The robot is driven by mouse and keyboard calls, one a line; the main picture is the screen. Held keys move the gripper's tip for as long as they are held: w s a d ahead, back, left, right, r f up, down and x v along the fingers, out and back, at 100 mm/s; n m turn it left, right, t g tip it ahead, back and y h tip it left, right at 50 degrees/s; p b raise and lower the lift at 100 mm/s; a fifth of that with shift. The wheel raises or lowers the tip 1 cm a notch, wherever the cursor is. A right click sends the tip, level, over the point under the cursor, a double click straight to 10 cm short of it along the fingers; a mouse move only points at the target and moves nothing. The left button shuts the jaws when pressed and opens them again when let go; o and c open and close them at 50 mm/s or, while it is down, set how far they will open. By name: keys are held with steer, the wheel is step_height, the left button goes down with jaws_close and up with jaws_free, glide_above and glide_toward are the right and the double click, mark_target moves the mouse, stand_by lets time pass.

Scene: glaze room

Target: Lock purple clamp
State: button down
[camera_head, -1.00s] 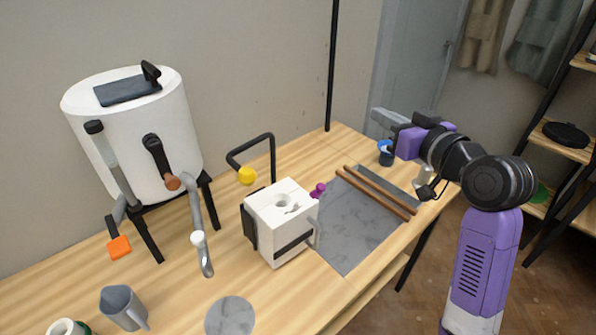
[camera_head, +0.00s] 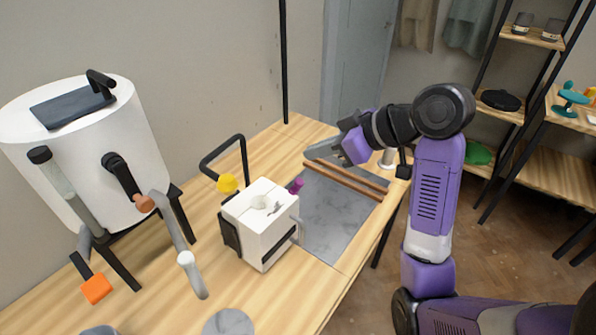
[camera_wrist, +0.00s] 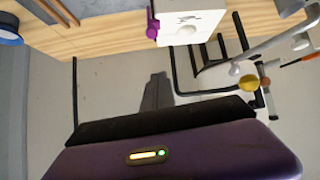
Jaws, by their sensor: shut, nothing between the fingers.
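The purple clamp (camera_head: 297,186) is a small knob on the right side of the white box-shaped machine (camera_head: 260,222) on the table. It also shows in the wrist view (camera_wrist: 152,24) at the top, beside the white box (camera_wrist: 190,20). My gripper (camera_head: 310,153) is beyond and slightly to the right of the clamp, pointing left, apart from it and above the table. Its grey fingers (camera_wrist: 157,92) are together and empty.
Two brown rods (camera_head: 345,180) lie on a grey slab (camera_head: 335,215) right of the machine. A black bent handle with a yellow knob (camera_head: 228,183) stands behind it. A large white tank (camera_head: 85,150) with levers fills the left. A round grey disc (camera_head: 229,323) lies in front.

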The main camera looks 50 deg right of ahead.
mark_target(298, 181)
steer(key=x, duration=0.3)
steer(key=s+f+p+x, duration=0.1)
steer(key=x, duration=0.5)
steer(key=shift+s+d+f, duration=0.15)
steer(key=shift+d+f, duration=0.05)
steer(key=shift+f, duration=0.15)
steer(key=shift+s+f, duration=0.5)
steer(key=shift+s, duration=0.1)
steer(key=shift+d, duration=0.1)
steer(key=shift+f, duration=0.15)
